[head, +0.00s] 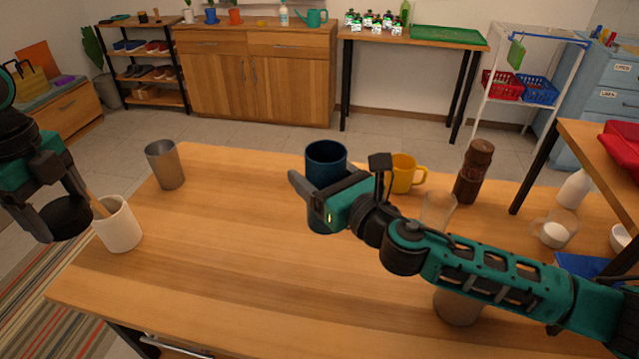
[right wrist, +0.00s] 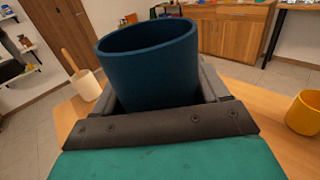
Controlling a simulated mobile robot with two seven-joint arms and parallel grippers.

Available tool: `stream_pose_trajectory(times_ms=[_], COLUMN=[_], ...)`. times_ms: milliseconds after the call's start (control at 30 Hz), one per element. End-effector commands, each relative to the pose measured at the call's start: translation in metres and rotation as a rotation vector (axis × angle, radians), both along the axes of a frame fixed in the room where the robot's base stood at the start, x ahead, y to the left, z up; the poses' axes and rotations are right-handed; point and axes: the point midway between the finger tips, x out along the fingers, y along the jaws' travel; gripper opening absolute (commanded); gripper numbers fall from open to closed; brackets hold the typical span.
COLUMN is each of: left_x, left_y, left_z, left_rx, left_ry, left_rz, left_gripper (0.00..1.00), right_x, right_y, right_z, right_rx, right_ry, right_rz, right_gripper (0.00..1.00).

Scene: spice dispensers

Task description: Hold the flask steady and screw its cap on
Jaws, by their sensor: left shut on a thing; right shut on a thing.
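The dark blue flask (head: 326,160) is upright at the middle of the table, its wide mouth open at the top. It also shows in the right wrist view (right wrist: 150,65). My right gripper (right wrist: 160,92) is shut on its side, with a finger on either side. I cannot tell whether the flask's base touches the table. My left gripper (head: 66,205) is at the far left, shut on a dark round cap (head: 66,219) held beside the white crock, well apart from the flask.
The white crock (head: 118,226) with a wooden utensil stands by the left edge, close to my left gripper. A metal cup (head: 166,165) is behind it. A yellow mug (head: 402,174) and brown grinder (head: 474,172) stand right of the flask. The table between crock and flask is clear.

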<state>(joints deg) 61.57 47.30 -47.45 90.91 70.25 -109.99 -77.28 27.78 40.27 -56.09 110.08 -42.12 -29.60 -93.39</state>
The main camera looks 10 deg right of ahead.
Motion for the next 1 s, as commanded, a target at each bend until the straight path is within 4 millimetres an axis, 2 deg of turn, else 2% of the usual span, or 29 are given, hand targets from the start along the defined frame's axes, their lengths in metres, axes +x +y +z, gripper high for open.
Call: stream_pose_trajectory(times_ms=[33, 200, 500, 1000], left_x=[0.000, 0.000, 0.000, 0.000], left_y=[0.000, 0.000, 0.000, 0.000], left_z=[0.003, 0.001, 0.001, 0.001], left_rx=[0.000, 0.000, 0.000, 0.000], left_ry=[0.000, 0.000, 0.000, 0.000], left_rz=[0.000, 0.000, 0.000, 0.000], left_gripper=[0.46, 0.46, 0.46, 0.46], right_x=[0.000, 0.000, 0.000, 0.000], right_y=[0.000, 0.000, 0.000, 0.000], right_z=[0.010, 0.027, 0.051, 0.064], right_rx=[-0.001, 0.001, -0.001, -0.001], right_ry=[-0.005, -0.006, -0.004, -0.002], right_rz=[0.002, 0.002, 0.001, 0.000], right_gripper=[0.34, 0.34, 0.34, 0.34])
